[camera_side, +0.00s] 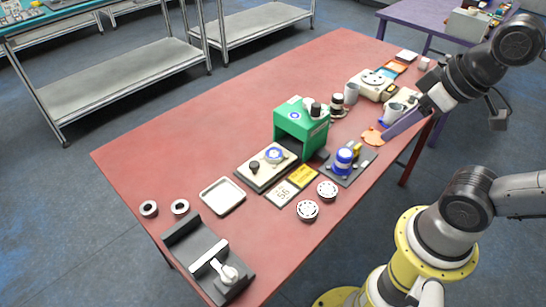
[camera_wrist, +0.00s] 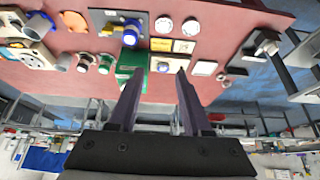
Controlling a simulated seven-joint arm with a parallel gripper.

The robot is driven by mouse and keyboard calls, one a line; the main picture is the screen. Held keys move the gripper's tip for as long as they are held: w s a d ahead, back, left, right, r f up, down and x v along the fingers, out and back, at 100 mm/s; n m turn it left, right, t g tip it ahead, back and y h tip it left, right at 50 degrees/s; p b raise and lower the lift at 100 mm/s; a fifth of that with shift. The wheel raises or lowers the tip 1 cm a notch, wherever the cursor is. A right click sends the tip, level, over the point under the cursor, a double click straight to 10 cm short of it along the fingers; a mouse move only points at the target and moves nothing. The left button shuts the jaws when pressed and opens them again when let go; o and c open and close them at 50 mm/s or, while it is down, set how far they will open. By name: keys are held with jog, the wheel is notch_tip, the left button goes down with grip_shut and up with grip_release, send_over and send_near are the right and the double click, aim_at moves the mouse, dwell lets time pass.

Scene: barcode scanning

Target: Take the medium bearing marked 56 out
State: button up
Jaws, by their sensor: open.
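A white card marked 56 (camera_side: 283,193) lies beside a yellow card (camera_side: 302,177) near the table's middle. Two pale round discs with dark dots (camera_side: 307,210) lie in front of the cards; they also show in the wrist view (camera_wrist: 164,25). Two small metal rings (camera_side: 180,207) lie at the left end. I cannot tell which piece is the medium bearing; no number is readable on any of them. A green press-like stand (camera_side: 290,122) is behind the cards. My gripper (camera_wrist: 158,73) is open and empty, its purple fingers above the table's right part in the side view.
Cups and boxes crowd the right end. The back left is clear.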

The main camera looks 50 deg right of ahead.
jog(key=o, duration=0.8)
